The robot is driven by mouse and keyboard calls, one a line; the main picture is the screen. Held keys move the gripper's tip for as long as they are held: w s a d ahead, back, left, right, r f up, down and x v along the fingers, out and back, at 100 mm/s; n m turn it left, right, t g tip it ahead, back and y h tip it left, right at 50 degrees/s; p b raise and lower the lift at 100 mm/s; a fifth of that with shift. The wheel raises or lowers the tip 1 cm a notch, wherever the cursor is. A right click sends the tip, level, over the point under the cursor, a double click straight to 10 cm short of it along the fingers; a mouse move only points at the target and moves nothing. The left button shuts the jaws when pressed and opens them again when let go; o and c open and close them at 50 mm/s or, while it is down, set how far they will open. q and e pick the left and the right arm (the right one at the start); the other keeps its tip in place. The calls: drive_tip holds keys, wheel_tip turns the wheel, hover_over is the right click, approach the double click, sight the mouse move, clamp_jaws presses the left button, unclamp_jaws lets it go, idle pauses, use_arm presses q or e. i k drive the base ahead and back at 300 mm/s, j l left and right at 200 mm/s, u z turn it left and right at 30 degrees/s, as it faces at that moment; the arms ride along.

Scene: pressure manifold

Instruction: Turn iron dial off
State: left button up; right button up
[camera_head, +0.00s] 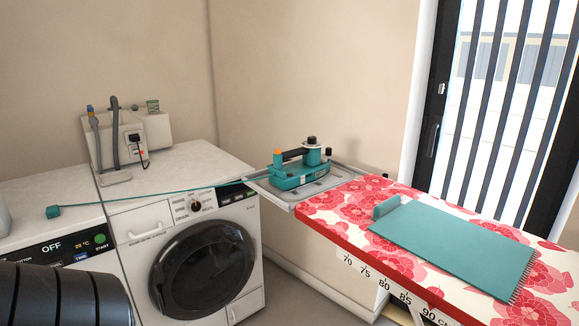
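A teal iron (300,173) stands on the grey metal rest (262,190) at the left end of the ironing board (335,222). It has a dark handle with an orange part (278,153) at its left end. A black knob (312,141) sits on a teal post on top of the iron; it may be the dial. Its markings are too small to read, so I cannot tell its setting. A teal cord (150,194) runs left from the iron across the worktop. Neither gripper is in view.
A washing machine (240,226) stands left of the board, with a second appliance (70,246) further left. A wall box (155,135) with hoses and a plug is behind them. A teal mat (450,246) lies on the board. A barred glass door (500,120) is at right.

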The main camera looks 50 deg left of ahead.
sight(311, 139)
drive_tip(key=u, duration=1.5)
drive_tip(key=i+j+u, duration=0.15)
drive_tip(key=j, duration=0.25)
drive_tip(key=i+j+u, duration=0.1)
drive_tip(key=i+j, duration=0.25)
